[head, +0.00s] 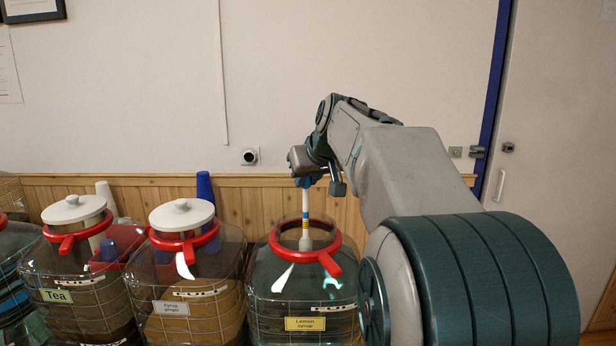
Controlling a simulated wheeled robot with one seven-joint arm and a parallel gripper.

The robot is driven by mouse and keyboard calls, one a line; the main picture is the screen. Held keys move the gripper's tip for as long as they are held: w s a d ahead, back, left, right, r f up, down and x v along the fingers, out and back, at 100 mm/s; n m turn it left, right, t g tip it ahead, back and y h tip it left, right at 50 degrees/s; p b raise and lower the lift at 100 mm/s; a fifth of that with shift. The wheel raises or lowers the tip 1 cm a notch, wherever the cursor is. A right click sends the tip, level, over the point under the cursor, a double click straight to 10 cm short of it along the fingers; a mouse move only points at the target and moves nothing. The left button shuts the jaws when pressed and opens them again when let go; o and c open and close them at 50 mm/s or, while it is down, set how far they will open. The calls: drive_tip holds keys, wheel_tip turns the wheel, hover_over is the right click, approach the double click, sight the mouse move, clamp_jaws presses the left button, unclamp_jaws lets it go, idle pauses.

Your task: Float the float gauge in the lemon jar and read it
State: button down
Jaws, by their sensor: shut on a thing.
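The lemon jar (264,292) is a clear jar with a red collar (277,238) and a yellow label (305,324) reading "Lemon syrup". Its top is open, with no lid on it. My gripper (307,181) is above this opening, shut on the top of the float gauge (306,205). The gauge is a slim upright white stem with blue and yellow bands and a pale wider bulb (305,242) at its lower end. The bulb is at about the height of the red collar. I cannot tell the liquid level in the jar, or whether the bulb touches liquid.
Left of it stand a jar labelled "Syrup ginger" (184,308) and a jar labelled "Tea" (57,295), both with white lids. Blue cups (205,190) and white cups (105,197) stand behind. The wall with wood panelling (262,194) closes off the back.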

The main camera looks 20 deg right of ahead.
sight(307, 211)
drive_tip(key=shift+f+b, duration=3.1)
drive_tip(key=shift+f, duration=0.8)
drive_tip(key=c, duration=1.2)
unclamp_jaws()
drive_tip(key=v, duration=1.4)
drive_tip(key=s+a+f+g+p, duration=0.1)
drive_tip(key=s+a+f, duration=0.3)
drive_tip(key=f, duration=0.5)
drive_tip(key=s+a+f+g+p, duration=0.2)
drive_tip(key=s+a+f+g, duration=0.1)
drive_tip(key=s+f, duration=0.5)
drive_tip(key=s+a+f+g+p, duration=0.1)
drive_tip(key=s+a+f, duration=0.4)
drive_tip(key=f, duration=0.6)
drive_tip(key=shift+s+f+g+p, duration=0.1)
drive_tip(key=shift+s+g+p, duration=0.2)
drive_tip(key=shift+s+g, duration=0.3)
